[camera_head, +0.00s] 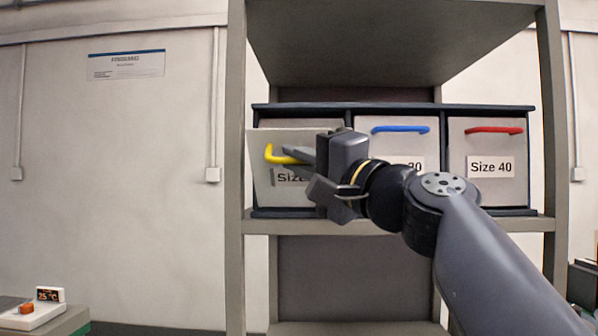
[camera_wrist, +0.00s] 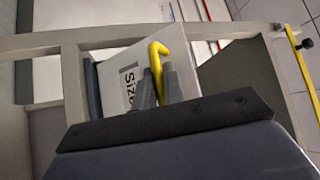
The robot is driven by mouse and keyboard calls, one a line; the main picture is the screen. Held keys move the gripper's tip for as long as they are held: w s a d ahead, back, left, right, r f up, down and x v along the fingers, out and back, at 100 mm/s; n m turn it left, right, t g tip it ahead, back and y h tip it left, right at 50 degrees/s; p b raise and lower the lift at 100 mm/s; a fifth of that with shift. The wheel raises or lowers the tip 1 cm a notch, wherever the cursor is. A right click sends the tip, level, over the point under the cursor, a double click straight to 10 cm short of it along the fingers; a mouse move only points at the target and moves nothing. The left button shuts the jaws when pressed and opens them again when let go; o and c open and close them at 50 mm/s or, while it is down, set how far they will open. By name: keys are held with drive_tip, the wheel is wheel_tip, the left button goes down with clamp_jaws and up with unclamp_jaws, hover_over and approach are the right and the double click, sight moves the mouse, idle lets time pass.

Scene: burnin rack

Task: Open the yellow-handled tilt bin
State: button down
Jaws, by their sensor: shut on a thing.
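The left bin (camera_head: 261,186) has a pale front, a yellow handle (camera_head: 269,153) and a partly hidden "Size" label. Its front leans out of the dark bin frame (camera_head: 300,109), with a dark gap above its top edge, so it is partly tilted open. My gripper (camera_head: 303,154) is shut on the yellow handle and covers its right part. In the wrist view the fingers (camera_wrist: 160,88) close around the yellow handle (camera_wrist: 157,50), and the bin front (camera_wrist: 116,72) stands out from the rack. The bin's inside is hidden.
To the right, the blue-handled bin (camera_head: 387,145) and the red-handled bin (camera_head: 494,140), labelled "Size 40", sit flush in the frame. A grey rack post (camera_head: 235,180) stands close left of the open bin. The shelf edge (camera_head: 270,227) runs below. My arm crosses in front of the middle bin.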

drive_tip(key=shift+s+f+b, duration=0.15)
drive_tip(key=shift+f+b, duration=0.15)
idle(0.4)
drive_tip(key=c, duration=1.8)
unclamp_jaws()
drive_tip(key=b+v, duration=0.1)
drive_tip(key=v, duration=1)
drive_tip(key=shift+a, duration=0.15)
drive_tip(key=shift+p+x, duration=0.55)
drive_tip(key=shift+x, duration=4.9)
